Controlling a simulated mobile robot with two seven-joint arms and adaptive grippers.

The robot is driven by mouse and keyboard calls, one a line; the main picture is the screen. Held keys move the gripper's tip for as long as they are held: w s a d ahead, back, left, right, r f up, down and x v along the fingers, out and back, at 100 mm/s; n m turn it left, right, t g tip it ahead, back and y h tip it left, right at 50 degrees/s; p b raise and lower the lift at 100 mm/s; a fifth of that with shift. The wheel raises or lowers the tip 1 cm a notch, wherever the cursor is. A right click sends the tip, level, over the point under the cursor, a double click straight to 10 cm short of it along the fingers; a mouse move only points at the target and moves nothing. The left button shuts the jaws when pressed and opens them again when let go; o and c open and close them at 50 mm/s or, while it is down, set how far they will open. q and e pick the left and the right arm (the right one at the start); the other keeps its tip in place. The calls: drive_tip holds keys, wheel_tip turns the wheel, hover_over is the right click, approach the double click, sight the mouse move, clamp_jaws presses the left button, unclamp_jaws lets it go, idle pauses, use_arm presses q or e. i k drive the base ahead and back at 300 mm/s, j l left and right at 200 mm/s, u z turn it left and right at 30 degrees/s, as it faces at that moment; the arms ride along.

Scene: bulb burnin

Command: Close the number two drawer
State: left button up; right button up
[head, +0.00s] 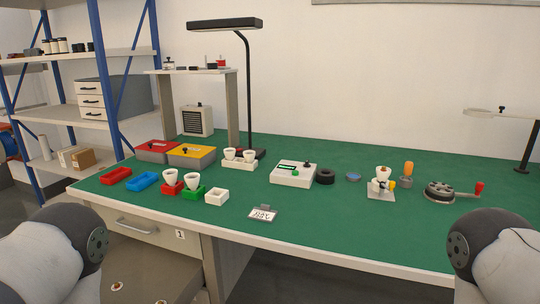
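A pale drawer front (150,232) with a bar handle (137,227) sits under the left end of the bench. It looks shut and carries a label reading 1 (180,234). Below it, a brownish-grey surface (145,262) juts out toward me, with small orange-and-white round spots on it. It may be a lower drawer standing open, but its front and any number 2 label are out of the picture. My two arms show only as rounded grey links at the lower left and lower right. Neither gripper is in view.
The green bench top (330,230) holds coloured trays, cups, a white meter box (293,174), a lamp (247,90) and a crank device (450,191). A blue-posted shelf (118,70) stands at left with a small three-drawer cabinet (91,100). Dark open space lies under the bench's middle.

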sight(134, 271)
drive_tip(key=u, duration=1.65)
